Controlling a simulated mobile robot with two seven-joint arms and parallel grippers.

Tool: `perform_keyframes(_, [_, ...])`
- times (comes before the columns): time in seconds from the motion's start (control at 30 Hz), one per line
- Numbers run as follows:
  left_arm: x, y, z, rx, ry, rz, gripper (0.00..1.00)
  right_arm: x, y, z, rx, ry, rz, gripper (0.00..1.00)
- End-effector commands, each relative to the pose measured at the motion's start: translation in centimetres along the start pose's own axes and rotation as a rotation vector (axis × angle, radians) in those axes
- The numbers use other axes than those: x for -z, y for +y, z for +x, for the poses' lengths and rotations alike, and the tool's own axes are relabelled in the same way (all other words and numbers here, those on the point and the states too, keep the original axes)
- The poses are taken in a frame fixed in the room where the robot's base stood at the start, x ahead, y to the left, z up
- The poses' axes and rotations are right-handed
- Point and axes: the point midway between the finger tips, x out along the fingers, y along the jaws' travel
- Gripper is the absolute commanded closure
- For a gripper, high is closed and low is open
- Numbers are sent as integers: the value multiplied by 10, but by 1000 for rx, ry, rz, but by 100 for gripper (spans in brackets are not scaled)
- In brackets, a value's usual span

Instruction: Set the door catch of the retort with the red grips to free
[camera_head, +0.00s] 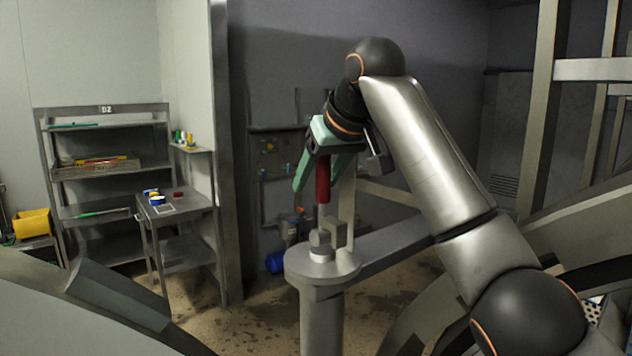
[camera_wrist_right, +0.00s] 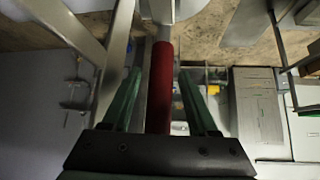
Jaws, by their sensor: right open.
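The red grip (camera_head: 323,179) stands upright above the catch base (camera_head: 320,245) on the round top of a grey post (camera_head: 322,268). My right gripper (camera_head: 318,182) has green fingers and comes down over the grip from above. Its fingers are open, one on each side of the grip, with gaps visible. In the right wrist view the red grip (camera_wrist_right: 161,85) runs between the two open fingers (camera_wrist_right: 160,85) without clear contact. The lower part of the catch is small and partly hidden in the wrist view. My left gripper is not in view.
A grey arm (camera_head: 400,246) runs right from the post top. A shelf rack (camera_head: 103,108) and a small cart (camera_head: 180,209) stand at the left. A blue pump-like item (camera_head: 276,262) sits on the floor behind the post. Large curved metal parts fill the lower corners.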

Motion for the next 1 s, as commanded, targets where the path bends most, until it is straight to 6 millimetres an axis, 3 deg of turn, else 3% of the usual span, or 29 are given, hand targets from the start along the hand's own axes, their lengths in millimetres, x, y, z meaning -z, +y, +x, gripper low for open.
perform_keyframes(0.3, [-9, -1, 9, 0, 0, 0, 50, 0, 0, -67, -1, 7, -1, 40])
perform_keyframes(0.5, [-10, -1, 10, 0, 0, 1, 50, 0, 0, -101, -1, 5, -1, 40])
perform_keyframes(0.7, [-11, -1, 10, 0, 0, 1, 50, 0, 0, -114, 0, 2, 0, 40])
perform_keyframes(1.0, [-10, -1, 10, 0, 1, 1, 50, 0, 0, -115, 0, 2, 0, 40])
